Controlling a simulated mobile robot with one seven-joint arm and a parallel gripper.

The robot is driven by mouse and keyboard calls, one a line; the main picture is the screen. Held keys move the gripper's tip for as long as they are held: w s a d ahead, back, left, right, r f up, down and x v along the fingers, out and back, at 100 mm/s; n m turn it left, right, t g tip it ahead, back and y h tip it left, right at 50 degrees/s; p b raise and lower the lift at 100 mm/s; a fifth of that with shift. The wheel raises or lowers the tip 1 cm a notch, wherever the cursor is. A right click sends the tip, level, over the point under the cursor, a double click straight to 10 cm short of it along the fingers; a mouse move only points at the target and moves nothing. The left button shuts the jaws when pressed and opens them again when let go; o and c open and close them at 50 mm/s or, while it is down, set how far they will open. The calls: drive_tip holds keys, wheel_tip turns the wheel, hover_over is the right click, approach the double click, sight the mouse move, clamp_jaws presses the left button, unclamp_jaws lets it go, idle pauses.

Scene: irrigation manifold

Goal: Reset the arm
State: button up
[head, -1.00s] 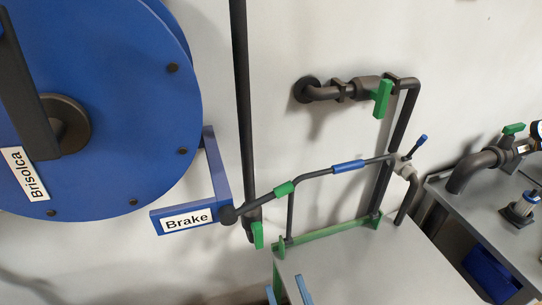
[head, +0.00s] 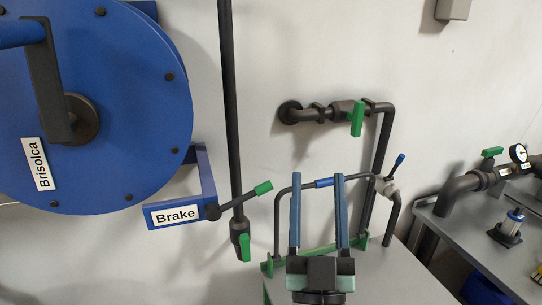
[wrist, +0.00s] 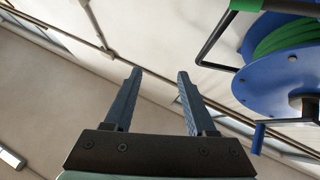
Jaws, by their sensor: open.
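My gripper (head: 318,178) stands in the lower middle of the head view with its two blue fingers pointing up. The fingers are apart with nothing between them. They overlap the dark bent pipe frame behind them in the picture; how far apart in depth I cannot tell. In the wrist view my gripper (wrist: 158,75) is also open and empty, aimed at bare wall and a thin dark pipe. The arm behind the gripper is mostly out of the head view.
A blue reel (head: 120,110) and the Brake lever's green grip (head: 263,188) are at left. A green-handled valve (head: 356,118) is on the wall pipe. A grey bench (head: 385,280) is below; piping with a gauge (head: 518,153) stands right.

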drive_tip(key=s+a+r+y+b, duration=0.1)
drive_tip(key=s+a+r, duration=0.1)
drive_tip(key=s+r, duration=0.35)
drive_tip(key=s+a+r+t+b, duration=0.1)
drive_tip(key=s+a+r, duration=0.1)
drive_tip(key=r, duration=0.7)
drive_tip(key=s+a+r+y, duration=0.1)
drive_tip(key=s+a+r, duration=0.25)
drive_tip(key=r, duration=0.45)
wheel_tip(320, 180, up, 12)
drive_tip(key=d+p, duration=0.1)
drive_tip(key=p, duration=1.1)
drive_tip(key=shift+f+n, duration=0.25)
drive_tip(key=shift+n, duration=0.05)
